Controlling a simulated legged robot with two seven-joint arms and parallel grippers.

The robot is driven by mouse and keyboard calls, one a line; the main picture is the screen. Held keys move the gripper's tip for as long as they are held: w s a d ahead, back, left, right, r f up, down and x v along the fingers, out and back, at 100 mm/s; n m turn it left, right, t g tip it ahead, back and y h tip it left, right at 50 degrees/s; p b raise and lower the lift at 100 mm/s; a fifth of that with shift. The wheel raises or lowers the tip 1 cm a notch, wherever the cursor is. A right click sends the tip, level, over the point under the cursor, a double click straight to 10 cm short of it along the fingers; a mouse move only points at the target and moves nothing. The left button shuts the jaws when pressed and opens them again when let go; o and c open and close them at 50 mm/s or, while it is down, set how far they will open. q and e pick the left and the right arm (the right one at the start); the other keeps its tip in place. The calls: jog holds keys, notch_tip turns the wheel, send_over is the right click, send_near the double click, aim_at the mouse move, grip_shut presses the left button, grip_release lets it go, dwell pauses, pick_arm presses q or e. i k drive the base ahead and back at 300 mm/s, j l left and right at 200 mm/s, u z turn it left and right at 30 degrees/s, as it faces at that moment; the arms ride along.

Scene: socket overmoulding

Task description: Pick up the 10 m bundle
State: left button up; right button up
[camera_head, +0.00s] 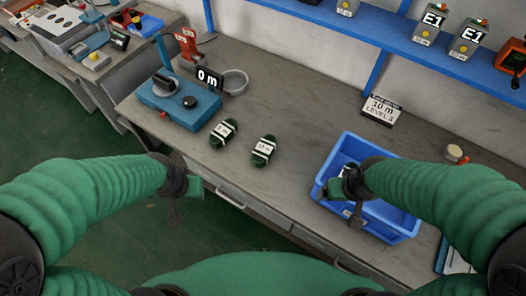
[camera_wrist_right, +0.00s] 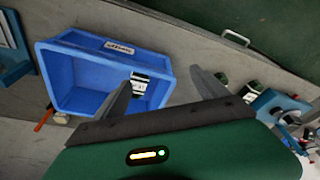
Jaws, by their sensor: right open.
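Two dark green bundles with white labels lie side by side on the grey bench in the head view, one on the left (camera_head: 223,133) and one on the right (camera_head: 263,150). Their print is too small to read. A dark item with a white label (camera_wrist_right: 140,83) shows at the blue bin (camera_wrist_right: 70,85) in the right wrist view; I cannot tell its length. My right gripper (camera_wrist_right: 163,88) is open, its fingers over the bin side, with nothing clearly between them. My left gripper (camera_head: 180,200) hangs in front of the bench edge, away from the bundles; its jaws are unclear.
A sign reading 10 m (camera_head: 382,108) stands behind the blue bin (camera_head: 398,225). A blue device (camera_head: 178,108) with a 0 m display (camera_head: 209,78) and a round grey dish (camera_head: 235,82) stand left. A blue shelf (camera_head: 400,45) runs along the back.

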aim_at(264, 150)
jog(key=i+j+z, duration=0.1)
jog(key=j, duration=0.25)
jog(key=i+j+z, duration=0.1)
jog(key=i+j, duration=0.2)
jog(key=i+j+z, duration=0.1)
jog(key=j, duration=0.3)
jog(key=i+j+z, duration=0.1)
jog(key=i+j, duration=0.15)
jog(key=j+z, duration=0.1)
jog(key=z, duration=1.6)
